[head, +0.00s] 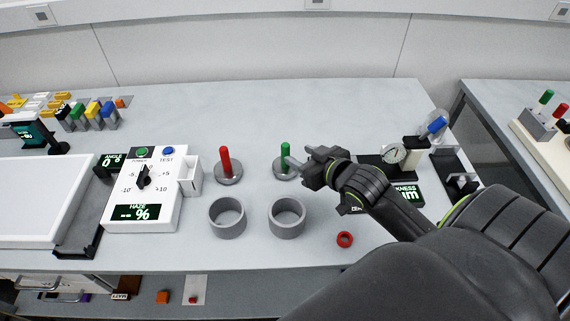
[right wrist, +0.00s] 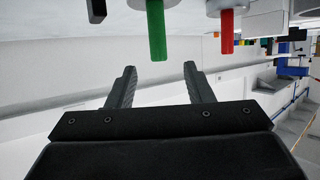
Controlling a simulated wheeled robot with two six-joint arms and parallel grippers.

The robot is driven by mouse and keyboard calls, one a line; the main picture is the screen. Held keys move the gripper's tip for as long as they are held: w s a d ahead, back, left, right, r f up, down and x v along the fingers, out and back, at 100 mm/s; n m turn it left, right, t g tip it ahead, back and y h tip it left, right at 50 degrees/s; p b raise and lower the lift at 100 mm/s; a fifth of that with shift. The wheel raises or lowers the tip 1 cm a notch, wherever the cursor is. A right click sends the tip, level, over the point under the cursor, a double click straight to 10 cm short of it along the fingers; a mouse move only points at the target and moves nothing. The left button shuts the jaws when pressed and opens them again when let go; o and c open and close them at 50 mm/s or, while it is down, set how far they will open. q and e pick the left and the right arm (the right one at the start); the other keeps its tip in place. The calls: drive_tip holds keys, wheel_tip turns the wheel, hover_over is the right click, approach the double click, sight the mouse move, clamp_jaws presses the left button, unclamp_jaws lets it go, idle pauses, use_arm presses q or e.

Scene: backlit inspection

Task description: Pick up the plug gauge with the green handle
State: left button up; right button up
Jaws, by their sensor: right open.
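The plug gauge with the green handle (head: 285,154) stands upright on the table, its grey round base at the bottom. My right gripper (head: 296,158) reaches in from the right, its fingertips close to the handle. In the right wrist view, which looks upside down, the green handle (right wrist: 157,32) lies just beyond and between the two spread fingertips (right wrist: 160,70). The gripper is open and empty, and I see no contact with the handle. A red-handled plug gauge (head: 225,161) stands to the left and also shows in the right wrist view (right wrist: 227,30). My left gripper is out of view.
Two grey rings (head: 227,232) (head: 287,232) sit in front of the gauges. A small red ring (head: 344,239) lies front right. A white haze meter (head: 130,190) stands left. A dial gauge (head: 394,154) stands behind my right arm. The table behind the gauges is clear.

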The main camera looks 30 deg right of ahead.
sight(288, 149)
drive_tip(key=x, duration=0.4)
drive_tip(key=shift+w, duration=0.2)
drive_tip(key=shift+w+f+p, duration=0.15)
drive_tip(key=shift+w+p, duration=0.2)
drive_tip(key=shift+w, duration=0.2)
drive_tip(key=shift+p+x, duration=0.35)
drive_tip(key=shift+x, duration=1.8)
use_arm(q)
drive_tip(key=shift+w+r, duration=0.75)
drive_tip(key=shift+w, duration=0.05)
use_arm(e)
drive_tip(key=shift+d, duration=0.1)
clamp_jaws()
